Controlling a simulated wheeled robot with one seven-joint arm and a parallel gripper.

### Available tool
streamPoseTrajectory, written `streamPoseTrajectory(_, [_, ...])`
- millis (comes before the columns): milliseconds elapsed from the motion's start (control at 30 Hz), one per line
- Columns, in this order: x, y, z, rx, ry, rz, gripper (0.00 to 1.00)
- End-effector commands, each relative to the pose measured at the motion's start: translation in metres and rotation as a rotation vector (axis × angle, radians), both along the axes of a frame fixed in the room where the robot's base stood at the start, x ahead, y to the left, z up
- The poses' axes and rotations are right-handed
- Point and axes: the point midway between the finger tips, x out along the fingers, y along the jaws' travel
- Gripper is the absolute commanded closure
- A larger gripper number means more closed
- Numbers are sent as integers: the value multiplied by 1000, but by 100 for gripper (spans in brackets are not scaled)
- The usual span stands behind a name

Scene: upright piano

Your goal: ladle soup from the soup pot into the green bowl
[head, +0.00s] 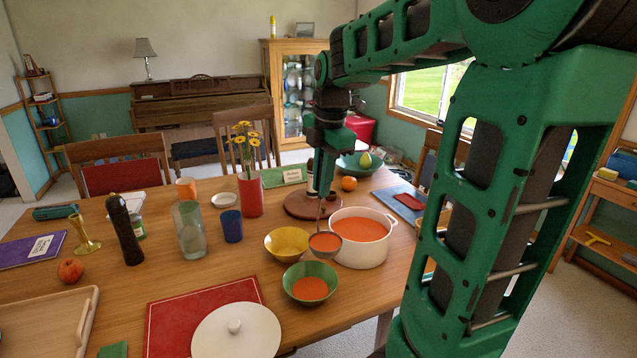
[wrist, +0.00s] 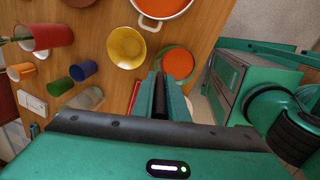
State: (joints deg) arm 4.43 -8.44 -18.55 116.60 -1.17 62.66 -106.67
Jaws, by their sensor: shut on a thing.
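The soup pot (head: 388,217) is white, two-handled and holds orange-red soup. The green bowl (head: 331,291) stands in front of it with some orange-red soup inside; its rim also shows in the wrist view (wrist: 191,50). My gripper (head: 324,180) is above the table behind the bowls, shut on the ladle (head: 325,242). The ladle hangs down, its cup holding soup, between pot and yellow bowl and behind the green bowl in the head view.
A yellow bowl (head: 287,243) stands close left of the ladle. A red vase with flowers (head: 250,194), a blue cup (head: 232,226) and a glass jar (head: 189,230) stand farther left.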

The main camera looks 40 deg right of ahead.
Motion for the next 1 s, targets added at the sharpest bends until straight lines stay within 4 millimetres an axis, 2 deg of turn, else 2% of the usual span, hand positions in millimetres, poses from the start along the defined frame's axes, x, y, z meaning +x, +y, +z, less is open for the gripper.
streamPoseTrajectory(333, [-1, -1, -6, 0, 1, -2, 100])
streamPoseTrajectory(1000, [-1, -1, -46, 0, 1, -2, 100])
